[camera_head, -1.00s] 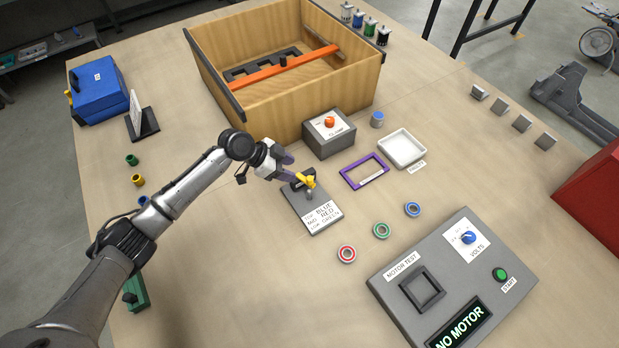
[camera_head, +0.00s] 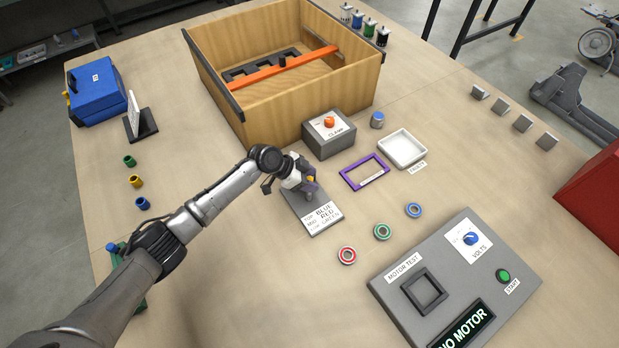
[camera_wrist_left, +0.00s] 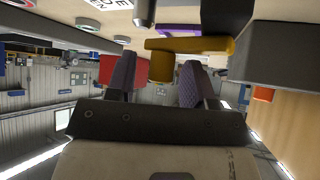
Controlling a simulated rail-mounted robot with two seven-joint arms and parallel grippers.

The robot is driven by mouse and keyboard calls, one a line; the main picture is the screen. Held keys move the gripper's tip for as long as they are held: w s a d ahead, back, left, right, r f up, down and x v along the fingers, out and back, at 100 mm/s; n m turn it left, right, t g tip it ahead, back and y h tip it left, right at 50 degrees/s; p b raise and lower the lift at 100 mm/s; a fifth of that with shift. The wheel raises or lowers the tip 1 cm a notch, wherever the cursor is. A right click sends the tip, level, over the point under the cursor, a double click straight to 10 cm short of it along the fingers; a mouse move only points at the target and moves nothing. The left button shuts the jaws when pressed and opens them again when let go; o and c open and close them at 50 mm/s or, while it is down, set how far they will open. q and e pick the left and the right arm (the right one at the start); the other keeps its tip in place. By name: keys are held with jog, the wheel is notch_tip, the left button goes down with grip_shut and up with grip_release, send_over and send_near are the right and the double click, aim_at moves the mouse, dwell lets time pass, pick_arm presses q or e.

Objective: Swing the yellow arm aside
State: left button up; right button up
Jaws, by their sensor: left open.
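The yellow arm (camera_head: 311,180) sits on a grey plate (camera_head: 316,217) with a label listing blue, red and green. In the head view my left gripper (camera_head: 312,184) is over the plate and hides most of the yellow arm. In the left wrist view the yellow arm (camera_wrist_left: 190,46) lies just ahead of the fingertips. The two purple-grey finger pads (camera_wrist_left: 155,80) stand apart, with the yellow arm across the gap between them. I cannot tell whether they touch it. My right gripper is not in view.
A grey clamp box (camera_head: 328,135) stands close behind the plate, before a wooden crate (camera_head: 270,105). A purple frame (camera_head: 381,182) and white tray (camera_head: 402,164) lie to the right. Coloured rings (camera_head: 382,232) and the motor test panel (camera_head: 400,310) are in front.

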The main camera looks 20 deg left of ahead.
pick_arm(q)
jog(key=shift+c, duration=0.5)
jog(key=c, duration=0.3)
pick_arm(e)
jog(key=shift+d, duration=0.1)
pick_arm(q)
jog(key=c, duration=0.4)
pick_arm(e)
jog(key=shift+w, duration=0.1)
pick_arm(q)
jog(key=shift+c, duration=0.3)
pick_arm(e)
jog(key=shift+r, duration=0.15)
